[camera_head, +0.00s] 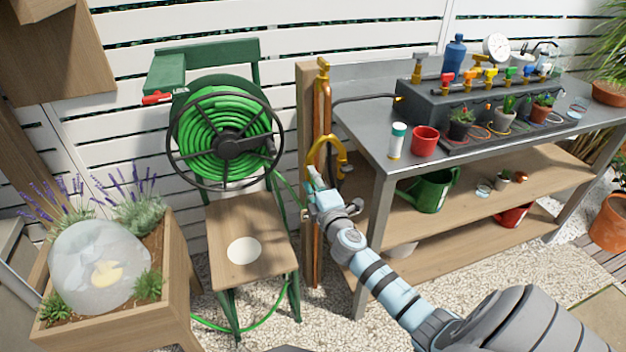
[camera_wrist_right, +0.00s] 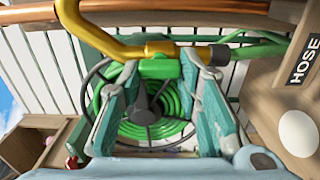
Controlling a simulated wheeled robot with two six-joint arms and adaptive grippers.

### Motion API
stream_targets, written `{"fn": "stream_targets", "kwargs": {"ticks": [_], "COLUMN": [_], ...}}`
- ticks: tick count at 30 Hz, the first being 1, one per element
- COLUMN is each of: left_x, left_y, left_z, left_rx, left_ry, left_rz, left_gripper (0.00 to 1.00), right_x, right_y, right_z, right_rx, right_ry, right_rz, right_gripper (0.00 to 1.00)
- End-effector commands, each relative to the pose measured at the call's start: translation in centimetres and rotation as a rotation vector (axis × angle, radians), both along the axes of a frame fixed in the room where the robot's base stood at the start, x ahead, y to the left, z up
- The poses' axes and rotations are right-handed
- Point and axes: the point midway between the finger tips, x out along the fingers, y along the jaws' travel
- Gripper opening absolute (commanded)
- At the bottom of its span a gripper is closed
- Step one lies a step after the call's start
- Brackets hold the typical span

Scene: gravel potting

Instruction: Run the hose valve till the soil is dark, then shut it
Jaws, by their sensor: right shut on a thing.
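A yellow-brass hose tap (camera_head: 328,150) curves out from a copper pipe on a wooden post. It also crosses the top of the right wrist view (camera_wrist_right: 115,47). My right gripper (camera_head: 314,180) is at the tap's lower left end. In the right wrist view its fingers (camera_wrist_right: 160,72) are shut on a green valve handle (camera_wrist_right: 160,67) just under the brass pipe. A green hose (camera_wrist_right: 262,50) leaves the tap's end. Brown soil (camera_head: 155,240) shows in the wooden planter (camera_head: 172,290) at the left, partly hidden by plants. My left gripper is not in view.
A green hose reel (camera_head: 226,140) hangs behind a wooden-seated chair (camera_head: 250,225), left of my gripper. A translucent dome (camera_head: 98,265) sits in the planter. A grey workbench (camera_head: 375,135) with pots and coloured valves stands right. A HOSE sign (camera_wrist_right: 303,62) is on wood.

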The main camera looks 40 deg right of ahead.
Motion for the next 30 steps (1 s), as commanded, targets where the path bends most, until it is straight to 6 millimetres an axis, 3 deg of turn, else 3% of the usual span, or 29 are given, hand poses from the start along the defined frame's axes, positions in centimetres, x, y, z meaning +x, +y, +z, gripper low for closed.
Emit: {"fn": "stream_targets", "kwargs": {"ticks": [15,16,19,30], "left_x": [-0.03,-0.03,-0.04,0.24], "left_y": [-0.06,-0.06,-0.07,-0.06], "left_z": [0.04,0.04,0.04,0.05], "left_rx": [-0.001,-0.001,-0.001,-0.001], "left_ry": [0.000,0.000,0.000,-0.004], "left_rz": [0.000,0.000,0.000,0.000], "left_gripper": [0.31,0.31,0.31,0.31], "right_x": [0.01,0.01,0.00,-0.58], "right_y": [0.02,0.02,0.01,0.16], "right_z": [-0.01,-0.01,-0.01,-0.08], "right_rx": [-0.020,-0.020,-0.019,-0.019], "right_ry": [0.007,0.007,0.007,0.008], "right_rz": [0.001,0.001,0.000,0.000], "right_gripper": [0.04,0.35,0.51,0.52]}}
